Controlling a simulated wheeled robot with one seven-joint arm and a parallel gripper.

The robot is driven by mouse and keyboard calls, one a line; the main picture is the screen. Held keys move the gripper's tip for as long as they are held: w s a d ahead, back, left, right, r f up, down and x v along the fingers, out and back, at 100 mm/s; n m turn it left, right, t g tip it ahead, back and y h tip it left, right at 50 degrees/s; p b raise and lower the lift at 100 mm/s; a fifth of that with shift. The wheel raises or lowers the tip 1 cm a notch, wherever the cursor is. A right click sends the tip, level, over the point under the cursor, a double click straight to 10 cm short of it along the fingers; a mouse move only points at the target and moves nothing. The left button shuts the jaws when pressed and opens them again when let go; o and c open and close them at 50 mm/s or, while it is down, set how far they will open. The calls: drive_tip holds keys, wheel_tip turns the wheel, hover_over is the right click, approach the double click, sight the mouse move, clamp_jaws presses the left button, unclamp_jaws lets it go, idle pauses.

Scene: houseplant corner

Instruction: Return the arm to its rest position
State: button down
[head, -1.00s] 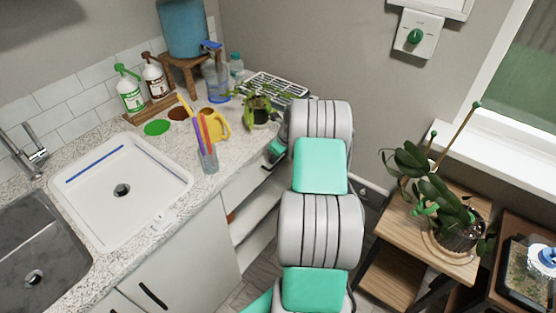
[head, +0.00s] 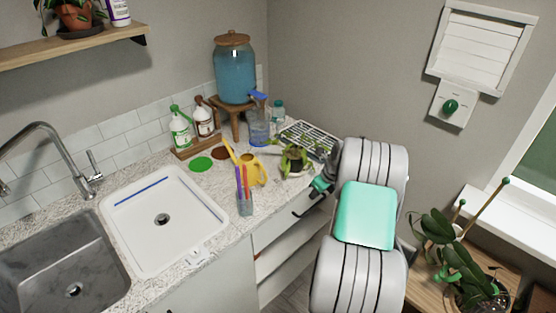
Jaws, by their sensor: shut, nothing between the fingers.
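My arm rises from the bottom right of the head view, its grey and green links in front of the counter's right end. My gripper (head: 321,187) shows as a dark and green piece at the left of the upper link, beside the counter's front edge. It is shut and holds nothing. Part of it is hidden behind my arm.
The counter holds a yellow watering can (head: 252,169), a cup of pens (head: 244,203), a potted plant (head: 295,160), a rack (head: 308,139) and spray bottles (head: 181,132). A plant table (head: 425,279) stands at right. A wall shelf (head: 75,46) hangs upper left.

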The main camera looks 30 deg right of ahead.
drive_tip(key=s+a+f+n+g+y, duration=0.1)
drive_tip(key=s+a+f+n+g, duration=0.15)
drive_tip(key=s+n, duration=0.5)
drive_tip(key=s+a+f+n+g, duration=0.1)
drive_tip(key=s+a+f+n, duration=0.3)
drive_tip(key=n, duration=0.6)
drive_tip(key=s+a+r+n+g, duration=0.2)
drive_tip(key=s+a+r+n, duration=0.2)
drive_tip(key=s+n, duration=0.3)
drive_tip(key=s+a+r+n+h, duration=0.25)
drive_tip(key=s+a+r, duration=0.25)
drive_tip(key=a+r, duration=0.45)
drive_tip(key=w+a+r+n+t, duration=0.2)
drive_tip(key=a+r+n, duration=0.1)
drive_tip(key=a+r, duration=0.3)
drive_tip(key=w+a+r+n+t, duration=0.2)
drive_tip(key=a+r+t, duration=0.1)
drive_tip(key=a+r, duration=0.3)
drive_tip(key=shift+w+r+n, duration=0.4)
drive_tip(key=shift+r, duration=0.35)
drive_tip(key=shift+a+t, duration=0.1)
drive_tip(key=shift+t, duration=0.15)
